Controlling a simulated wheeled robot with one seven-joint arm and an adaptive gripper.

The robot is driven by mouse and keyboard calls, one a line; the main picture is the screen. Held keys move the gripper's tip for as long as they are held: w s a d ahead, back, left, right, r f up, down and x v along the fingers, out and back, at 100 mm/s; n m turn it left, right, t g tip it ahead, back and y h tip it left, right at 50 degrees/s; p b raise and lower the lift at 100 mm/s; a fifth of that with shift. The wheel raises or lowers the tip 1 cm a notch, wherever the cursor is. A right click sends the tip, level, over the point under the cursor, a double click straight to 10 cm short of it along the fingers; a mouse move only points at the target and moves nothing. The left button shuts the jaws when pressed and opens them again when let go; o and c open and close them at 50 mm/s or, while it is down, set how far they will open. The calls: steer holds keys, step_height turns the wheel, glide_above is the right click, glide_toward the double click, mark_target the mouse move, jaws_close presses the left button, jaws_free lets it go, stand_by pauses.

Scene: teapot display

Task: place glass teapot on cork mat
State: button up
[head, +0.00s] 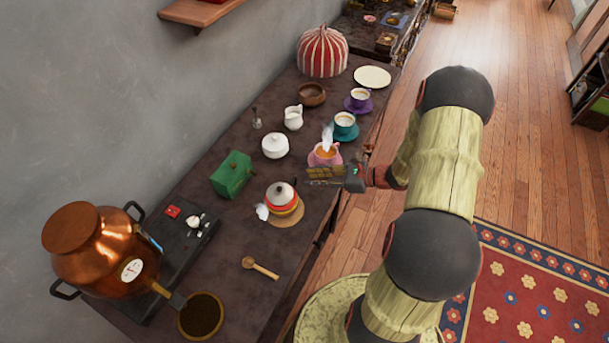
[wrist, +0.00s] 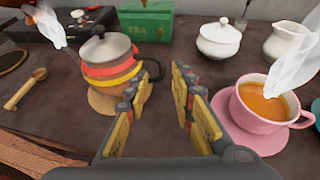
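The teapot (head: 284,201) has red, orange and yellow bands and a grey lid. It stands upright on the round tan cork mat (head: 291,219), and more of the mat shows on its lower right side in the head view. The wrist view shows the teapot (wrist: 112,70) at upper left, with the mat (wrist: 100,106) under it and steam at its spout. The handle faces my gripper. My gripper (head: 318,177) is open and empty, to the right of the teapot and apart from it. Its two fingers (wrist: 160,108) show with a clear gap in the wrist view.
A pink cup on its saucer (wrist: 234,131) is close to my gripper's right. A green tea box (head: 232,175), white sugar bowl (head: 275,147) and creamer (head: 293,118) stand behind. A wooden spoon (head: 259,267) lies near a copper urn (head: 92,250). Bare table surrounds the spoon.

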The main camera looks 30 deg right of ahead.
steer(key=s+a+r+n+g+h, duration=0.1)
steer(key=s+a+r+n+g, duration=0.3)
steer(key=a+r+n, duration=0.35)
steer(key=s+a+r+n+g+h, duration=0.1)
steer(key=s+a+r+n+g, duration=0.25)
steer(key=a+r+n, duration=0.45)
steer(key=s+d+r+n+t+h, duration=0.1)
steer(key=s+r+n+t+h, duration=0.2)
steer(key=s+r+n+h, duration=0.4)
steer(key=s+r+n, duration=0.4)
steer(key=s+r, duration=0.1)
steer(key=r, duration=0.2)
steer(key=shift+r+h, duration=0.3)
steer(key=shift+d+n+t, duration=0.15)
steer(key=shift+n+t, duration=0.1)
